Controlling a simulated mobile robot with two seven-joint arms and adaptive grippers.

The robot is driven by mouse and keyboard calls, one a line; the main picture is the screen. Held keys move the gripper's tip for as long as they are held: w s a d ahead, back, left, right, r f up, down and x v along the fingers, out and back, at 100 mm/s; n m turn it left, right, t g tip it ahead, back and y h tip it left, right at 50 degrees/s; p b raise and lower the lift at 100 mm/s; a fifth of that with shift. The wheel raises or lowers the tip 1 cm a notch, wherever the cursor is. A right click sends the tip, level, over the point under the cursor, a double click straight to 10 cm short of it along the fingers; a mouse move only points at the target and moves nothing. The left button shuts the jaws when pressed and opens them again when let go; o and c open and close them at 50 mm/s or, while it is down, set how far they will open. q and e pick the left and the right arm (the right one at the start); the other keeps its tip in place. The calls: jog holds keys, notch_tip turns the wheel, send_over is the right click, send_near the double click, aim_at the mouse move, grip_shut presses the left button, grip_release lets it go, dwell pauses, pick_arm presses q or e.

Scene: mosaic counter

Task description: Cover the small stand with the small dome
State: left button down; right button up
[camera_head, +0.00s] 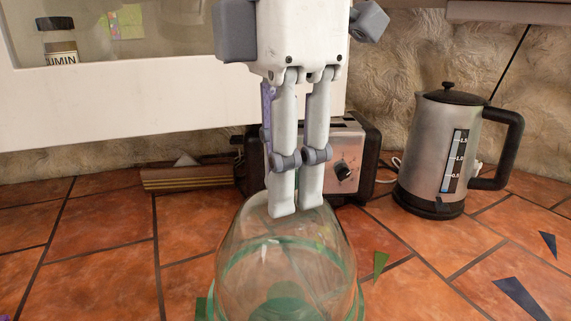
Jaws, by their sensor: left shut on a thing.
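A clear glass dome (250,240) stands upright in the lower middle of the head view, its lower part cut off by the picture's bottom edge. My left gripper (297,208) reaches down from above, its two fingers close together at the top of the dome. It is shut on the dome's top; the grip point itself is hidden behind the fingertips. A green stand (283,306) shows through the glass below, with green also at both sides near the bottom edge. Whether the dome's rim rests on the stand cannot be seen. My right gripper is not in view.
A toaster (348,165) stands behind the gripper. A steel kettle (430,150) stands at the right. A flat brown striped thing (190,178) lies at the back left. A white-framed cabinet (120,105) hangs above. The tiled counter (105,240) is clear left of the dome.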

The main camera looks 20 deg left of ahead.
pick_arm(q)
jog(key=shift+f, duration=0.3)
jog(key=c, duration=1.3)
grip_release()
jog(key=shift+f, duration=0.1)
